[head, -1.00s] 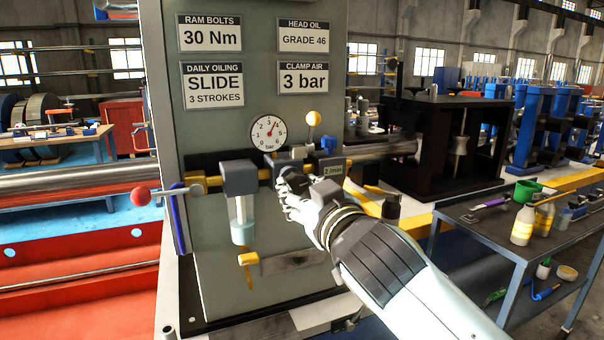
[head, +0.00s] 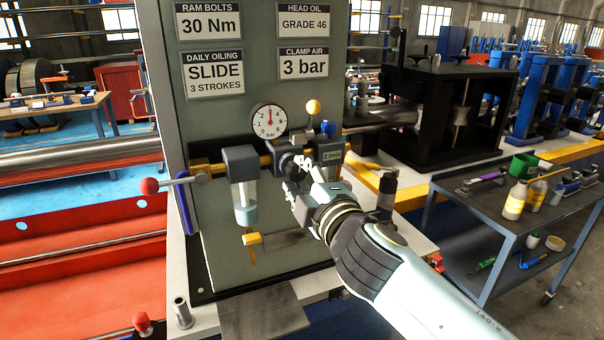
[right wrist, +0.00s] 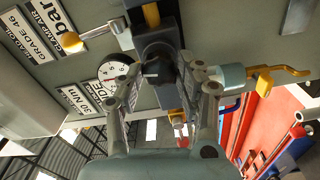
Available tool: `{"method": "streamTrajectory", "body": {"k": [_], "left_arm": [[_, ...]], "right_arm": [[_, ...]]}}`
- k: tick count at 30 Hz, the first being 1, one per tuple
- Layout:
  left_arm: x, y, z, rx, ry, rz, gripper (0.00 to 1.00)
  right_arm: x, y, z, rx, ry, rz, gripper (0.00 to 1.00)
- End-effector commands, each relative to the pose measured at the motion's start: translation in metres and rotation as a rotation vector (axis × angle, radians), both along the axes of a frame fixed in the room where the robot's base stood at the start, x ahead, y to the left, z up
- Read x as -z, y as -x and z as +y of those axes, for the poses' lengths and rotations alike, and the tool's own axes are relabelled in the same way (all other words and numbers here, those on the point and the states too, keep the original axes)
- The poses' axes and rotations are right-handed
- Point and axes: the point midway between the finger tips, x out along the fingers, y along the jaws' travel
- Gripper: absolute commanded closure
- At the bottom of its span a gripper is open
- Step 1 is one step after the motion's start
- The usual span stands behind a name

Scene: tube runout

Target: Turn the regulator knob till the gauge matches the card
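The round white gauge (head: 268,121) on the grey panel has its needle pointing almost straight up, near the 3. It also shows tilted in the right wrist view (right wrist: 117,72). The clamp air card (head: 303,63) reads 3 bar. The black regulator knob (head: 287,161) sits below the gauge; in the right wrist view the knob (right wrist: 158,70) shows between my fingertips. My right gripper (head: 300,168) is at the knob, its fingers (right wrist: 158,74) spread to either side with small gaps visible. It looks open. My left gripper is out of view.
A grey filter block with a clear bowl (head: 245,200) hangs left of the knob. A yellow ball-topped lever (head: 313,107) and a blue fitting (head: 328,129) are close on the right. A red ball handle (head: 150,186) stands at the left. A tool cart (head: 480,215) is at right.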

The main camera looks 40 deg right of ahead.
Motion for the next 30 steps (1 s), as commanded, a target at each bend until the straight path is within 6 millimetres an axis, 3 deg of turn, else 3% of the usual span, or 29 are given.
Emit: {"method": "streamTrajectory", "body": {"k": [4,30], "left_arm": [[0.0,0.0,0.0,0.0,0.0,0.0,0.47],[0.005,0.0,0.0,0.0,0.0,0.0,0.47]], "right_arm": [[0.001,0.0,0.0,0.0,-0.002,0.0,0.46],[0.0,0.02,0.005,0.0,-0.018,-0.005,0.46]]}}
